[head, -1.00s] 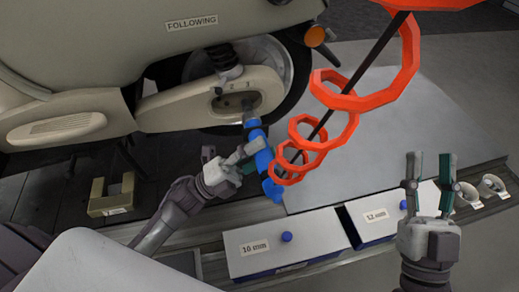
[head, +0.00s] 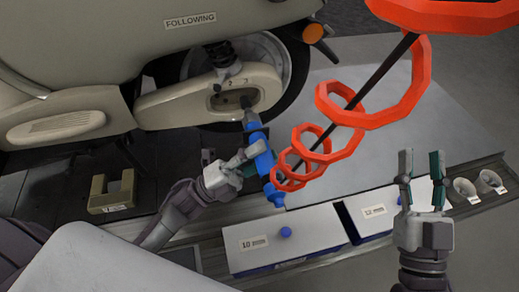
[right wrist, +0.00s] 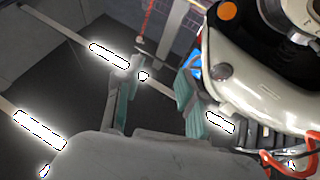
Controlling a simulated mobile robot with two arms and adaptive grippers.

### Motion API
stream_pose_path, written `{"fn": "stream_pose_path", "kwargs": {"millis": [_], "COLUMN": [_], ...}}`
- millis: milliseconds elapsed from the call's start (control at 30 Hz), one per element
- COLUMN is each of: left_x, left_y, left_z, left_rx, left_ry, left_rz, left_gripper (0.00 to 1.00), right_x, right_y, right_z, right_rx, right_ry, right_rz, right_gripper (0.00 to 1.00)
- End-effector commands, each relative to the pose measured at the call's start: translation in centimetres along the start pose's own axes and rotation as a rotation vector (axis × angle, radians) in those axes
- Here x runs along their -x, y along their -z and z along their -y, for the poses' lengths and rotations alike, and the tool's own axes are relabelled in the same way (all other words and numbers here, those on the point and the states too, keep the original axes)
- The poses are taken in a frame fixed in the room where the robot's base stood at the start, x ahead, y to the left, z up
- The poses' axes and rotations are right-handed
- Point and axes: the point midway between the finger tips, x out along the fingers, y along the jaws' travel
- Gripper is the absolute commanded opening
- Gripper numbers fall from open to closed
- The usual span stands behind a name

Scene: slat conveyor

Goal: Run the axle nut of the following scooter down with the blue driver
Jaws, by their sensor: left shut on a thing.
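The blue driver (head: 264,161) is in my left gripper (head: 246,161), which is shut on it. The driver's tip points up at the recess in the cream rear arm cover of the scooter labelled FOLLOWING (head: 167,101). A dark axle nut (head: 245,101) shows in the recess, with the tip at or very near it. I cannot tell whether they touch. My right gripper (head: 422,180) is open and empty over the right side of the bench. Its two fingers also show apart in the right wrist view (right wrist: 158,100).
An orange coiled line (head: 372,117) hangs from above down to the driver's lower end. White-lidded boxes marked 10 mm (head: 270,255) and probably 12 mm (head: 385,205) stand in front. Two small bowls (head: 478,185) sit at the right. A beige bracket (head: 112,195) lies at the left.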

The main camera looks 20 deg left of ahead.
Motion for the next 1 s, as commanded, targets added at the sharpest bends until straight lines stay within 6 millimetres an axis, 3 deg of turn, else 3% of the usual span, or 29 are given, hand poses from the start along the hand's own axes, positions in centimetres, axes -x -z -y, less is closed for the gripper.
{"fn": "stream_pose_path", "kwargs": {"millis": [600, 1000], "left_x": [-0.1, 0.0], "left_y": [4.3, 4.8], "left_z": [0.1, 0.1], "left_rx": [-0.001, -0.004], "left_ry": [-0.001, -0.001], "left_rz": [0.001, 0.001], "left_gripper": [0.00, 0.00], "right_x": [0.9, 1.1], "right_y": [-4.5, -5.1], "right_z": [-0.6, -0.7], "right_rx": [0.008, 0.009], "right_ry": [-0.014, -0.016], "right_rz": [0.280, 0.312], "right_gripper": [0.40, 0.40]}}
